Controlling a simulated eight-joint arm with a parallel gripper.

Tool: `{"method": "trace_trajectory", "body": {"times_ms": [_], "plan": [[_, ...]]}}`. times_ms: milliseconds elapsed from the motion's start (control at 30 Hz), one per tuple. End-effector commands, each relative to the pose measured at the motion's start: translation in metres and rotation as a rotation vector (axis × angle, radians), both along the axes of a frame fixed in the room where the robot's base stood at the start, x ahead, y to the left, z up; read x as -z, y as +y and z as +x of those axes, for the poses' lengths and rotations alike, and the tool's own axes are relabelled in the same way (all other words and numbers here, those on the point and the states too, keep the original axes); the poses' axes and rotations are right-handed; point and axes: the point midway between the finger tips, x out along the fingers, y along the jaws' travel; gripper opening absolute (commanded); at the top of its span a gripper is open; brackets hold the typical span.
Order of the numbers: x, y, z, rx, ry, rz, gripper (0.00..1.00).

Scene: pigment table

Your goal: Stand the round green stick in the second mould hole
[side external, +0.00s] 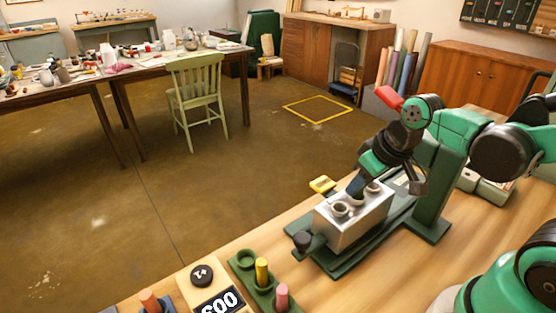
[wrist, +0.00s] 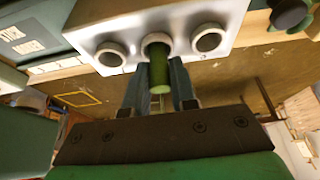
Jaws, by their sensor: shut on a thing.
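The mould is a silver metal block (side external: 352,222) with three raised round holes in a row, on a green base. It also shows at the top of the wrist view (wrist: 85,35). The round green stick (wrist: 159,78) is between the fingers of my gripper (wrist: 160,90), which is shut on it. The stick's far end overlaps the middle hole (wrist: 156,38) and seems to enter it; how deep I cannot tell. In the side view my gripper (side external: 357,188) is right above the block's middle, and the stick is mostly hidden there.
A green rack (side external: 245,259) holds a yellow stick (side external: 262,271) and a pink stick (side external: 282,296), with one empty round place. Bare wooden table lies right of the rack.

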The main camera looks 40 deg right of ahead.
Motion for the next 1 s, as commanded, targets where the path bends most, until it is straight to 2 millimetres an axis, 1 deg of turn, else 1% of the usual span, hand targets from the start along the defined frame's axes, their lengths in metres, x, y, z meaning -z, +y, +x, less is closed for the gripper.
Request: {"method": "trace_trajectory", "body": {"times_ms": [367, 400, 467, 500, 533, 867, 1000], "plan": [[0.0032, 0.0000, -0.0003, 0.000, 0.000, 0.000, 0.00], [0.0031, 0.0000, -0.0004, 0.000, 0.000, 0.000, 0.24], [0.0031, 0.0000, -0.0004, 0.000, 0.000, 0.000, 0.41], [0.0030, 0.0000, -0.0003, 0.000, 0.000, 0.000, 0.53], [0.0030, 0.0000, -0.0003, 0.000, 0.000, 0.000, 0.58], [0.0022, 0.0000, -0.0006, 0.000, 0.000, 0.000, 0.58], [-0.0038, -0.0001, -0.0028, 0.001, 0.000, 0.000, 0.58]]}}
